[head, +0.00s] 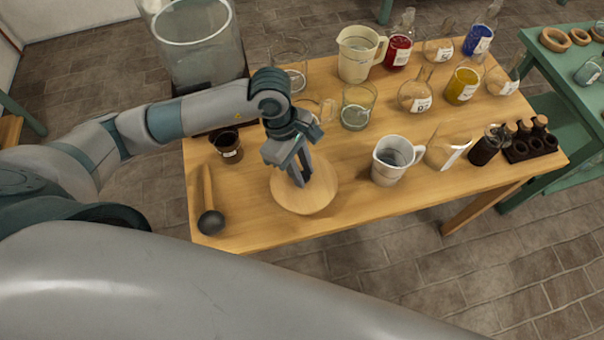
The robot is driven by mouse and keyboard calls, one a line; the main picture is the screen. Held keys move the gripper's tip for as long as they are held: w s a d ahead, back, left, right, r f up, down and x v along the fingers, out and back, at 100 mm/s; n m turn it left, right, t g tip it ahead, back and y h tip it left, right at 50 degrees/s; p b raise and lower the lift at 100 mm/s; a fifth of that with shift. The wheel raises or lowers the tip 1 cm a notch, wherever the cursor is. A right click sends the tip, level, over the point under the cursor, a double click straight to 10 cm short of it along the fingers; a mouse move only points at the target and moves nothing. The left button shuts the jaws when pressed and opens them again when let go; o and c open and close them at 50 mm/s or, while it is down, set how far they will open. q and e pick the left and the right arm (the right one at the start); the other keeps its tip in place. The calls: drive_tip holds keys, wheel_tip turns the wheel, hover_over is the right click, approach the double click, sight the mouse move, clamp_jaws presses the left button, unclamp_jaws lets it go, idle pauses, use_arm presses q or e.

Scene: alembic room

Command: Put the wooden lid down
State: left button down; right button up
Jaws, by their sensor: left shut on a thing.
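The wooden lid (305,198) is a pale round disc at the front of the wooden table, left of the middle. My left gripper (299,178) points down over the middle of the lid, with its fingers shut on it. The fingers cover the grasped part, so the exact hold is hidden. The lid looks level and is on or very close to the tabletop; I cannot tell if it touches. My right gripper is not in view.
A ladle (209,208) and a small dark jar (228,145) are left of the lid. A white measuring jug (395,160) stands to its right and a glass beaker (357,106) behind. A large glass vessel (197,60) is at the back left. The table's front edge (300,238) is close.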

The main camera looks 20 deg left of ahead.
use_arm(q)
wheel_tip(320, 180, down, 3)
drive_tip(key=shift+r+p, duration=0.15)
drive_tip(key=shift+p, duration=0.3)
drive_tip(key=shift+f, duration=0.2)
drive_tip(key=shift+f, duration=0.1)
drive_tip(key=c, duration=1.5)
unclamp_jaws()
drive_tip(key=shift+o, duration=0.2)
